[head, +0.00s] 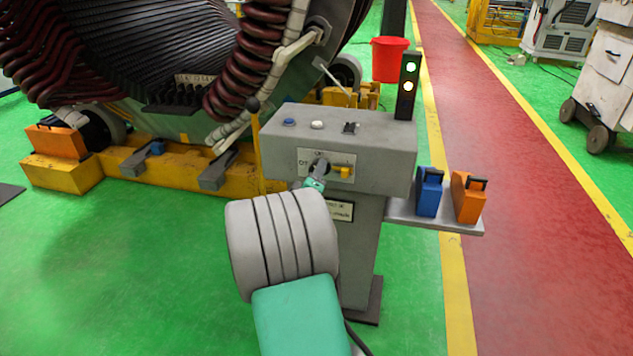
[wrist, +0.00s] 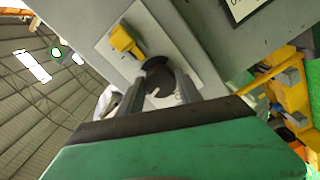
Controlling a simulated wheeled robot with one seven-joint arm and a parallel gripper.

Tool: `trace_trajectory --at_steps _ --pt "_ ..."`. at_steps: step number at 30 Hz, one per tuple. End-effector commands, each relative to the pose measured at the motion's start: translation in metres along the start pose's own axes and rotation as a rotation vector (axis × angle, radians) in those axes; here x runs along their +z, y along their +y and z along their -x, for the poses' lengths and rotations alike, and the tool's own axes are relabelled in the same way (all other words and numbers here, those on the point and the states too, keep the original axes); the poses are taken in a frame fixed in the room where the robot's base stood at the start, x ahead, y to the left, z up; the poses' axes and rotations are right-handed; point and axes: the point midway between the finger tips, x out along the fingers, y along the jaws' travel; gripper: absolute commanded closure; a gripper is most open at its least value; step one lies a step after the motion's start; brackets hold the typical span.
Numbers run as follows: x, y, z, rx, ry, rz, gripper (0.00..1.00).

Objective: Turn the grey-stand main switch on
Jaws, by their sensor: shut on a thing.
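The grey stand (head: 390,150) is a grey control box on a column, right of the large stator. Its main switch (head: 321,167) is a dark round knob on a pale plate on the front face. In the wrist view the knob (wrist: 166,84) sits between my two fingers, with a pale mark on it. My gripper (head: 317,178) is shut on the knob; it also shows in the wrist view (wrist: 160,90). A yellow part (head: 345,172) sits beside the knob on the plate. The plate's lettering is partly hidden by my gripper.
A post (head: 407,86) on the stand has two lit lamps. Buttons (head: 317,125) are on its top. A side shelf (head: 400,212) holds a blue case (head: 428,195) and an orange case (head: 466,200). The yellow stator base (head: 190,165) is behind. Green floor is clear at left.

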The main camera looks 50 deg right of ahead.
Motion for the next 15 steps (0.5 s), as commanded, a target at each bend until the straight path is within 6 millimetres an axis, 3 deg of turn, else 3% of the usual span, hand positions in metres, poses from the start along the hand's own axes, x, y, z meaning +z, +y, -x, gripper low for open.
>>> trace_trajectory --at_steps 15 --pt "0.0016 -0.002 0.0002 -0.001 -0.002 -0.211 0.99"
